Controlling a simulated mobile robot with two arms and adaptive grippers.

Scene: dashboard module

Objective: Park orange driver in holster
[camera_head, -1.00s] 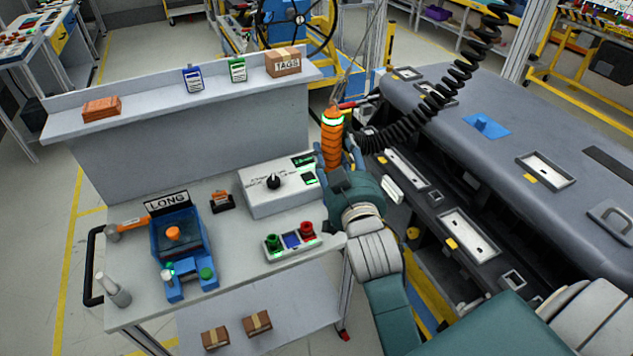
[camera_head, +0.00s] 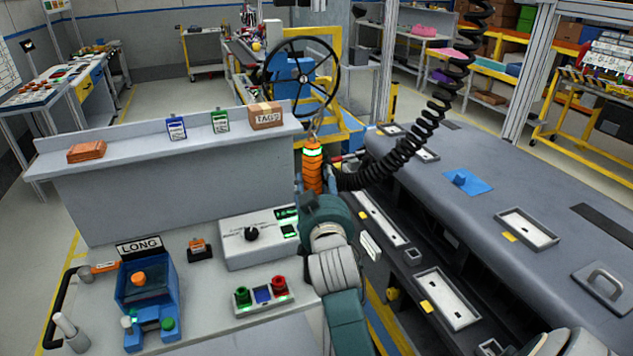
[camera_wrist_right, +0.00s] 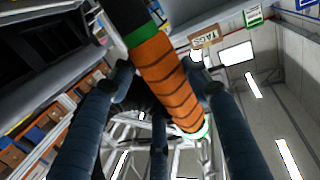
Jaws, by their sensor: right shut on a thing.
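The orange driver (camera_head: 312,170) has dark bands and a lit green ring near its top. It stands roughly upright in the air to the right of the shelf's end. My right gripper (camera_head: 312,189) is shut on its lower part. In the right wrist view, the blue fingers of the right gripper (camera_wrist_right: 160,88) close around the orange driver (camera_wrist_right: 165,80), which lies slanted across the picture. An orange piece (camera_head: 103,267) at the bench's left edge may be the holster; I cannot tell. My left gripper is not in view.
The bench holds a grey control box (camera_head: 258,243), a button panel (camera_head: 262,296) and a blue LONG fixture (camera_head: 145,290). A TAGS box (camera_head: 266,115) stands on the shelf. A black coiled cable (camera_head: 425,125) hangs beside the driver, over the dark dashboard (camera_head: 470,210).

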